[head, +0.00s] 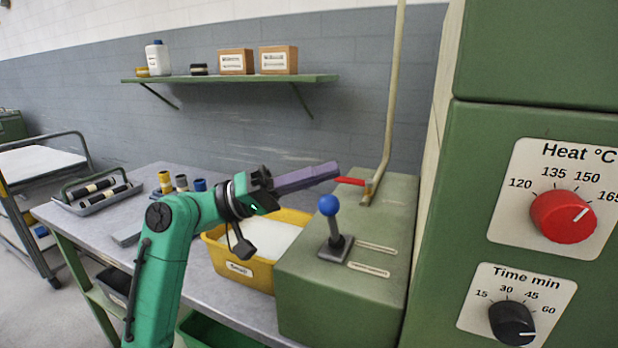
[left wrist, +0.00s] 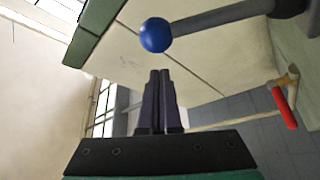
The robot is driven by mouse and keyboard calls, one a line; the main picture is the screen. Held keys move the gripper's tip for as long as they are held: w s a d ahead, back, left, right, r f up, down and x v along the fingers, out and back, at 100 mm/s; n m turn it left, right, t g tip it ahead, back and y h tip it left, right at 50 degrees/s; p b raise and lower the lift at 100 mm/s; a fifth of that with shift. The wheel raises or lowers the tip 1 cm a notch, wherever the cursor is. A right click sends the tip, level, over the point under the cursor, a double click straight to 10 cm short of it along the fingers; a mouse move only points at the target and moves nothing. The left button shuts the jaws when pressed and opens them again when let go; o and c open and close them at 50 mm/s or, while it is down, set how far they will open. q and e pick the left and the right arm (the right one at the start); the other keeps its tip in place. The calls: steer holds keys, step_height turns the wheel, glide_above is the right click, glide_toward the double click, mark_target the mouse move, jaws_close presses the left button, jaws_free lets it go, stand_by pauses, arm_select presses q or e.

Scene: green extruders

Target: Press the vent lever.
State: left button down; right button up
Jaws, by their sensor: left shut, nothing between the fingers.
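A lever with a blue ball knob (head: 328,205) stands upright on a dark base on top of the green machine housing. A red handle (head: 350,181) sits on a small brass valve on the pale pipe behind it. I cannot tell from the labels which is the vent lever. My left gripper (head: 338,170) is shut and empty; its purple fingers end close to the red handle in the head view. In the left wrist view the shut fingertips (left wrist: 160,73) point toward the blue knob (left wrist: 156,35), apart from it in the picture, and the red handle (left wrist: 284,108) is to the right.
A yellow bin (head: 213,239) with white contents stands left of the housing (head: 325,295). A green panel with a red heat knob (head: 563,216) and a black time knob (head: 512,322) rises at right. A shelf (head: 230,79) hangs on the back wall.

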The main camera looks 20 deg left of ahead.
arm_select(q)
steer(key=b+v, duration=0.4)
steer(key=v, duration=0.6)
steer(key=shift+w+a+r, duration=0.2)
steer(key=shift+w+a, duration=0.15)
steer(key=shift+a, duration=0.1)
arm_select(e)
steer(key=f, duration=0.1)
steer(key=a+f, duration=0.1)
steer(key=f, duration=0.1)
steer(key=shift+w+f, duration=0.1)
steer(key=shift+f, duration=0.1)
arm_select(q)
steer(key=shift+d, duration=0.1)
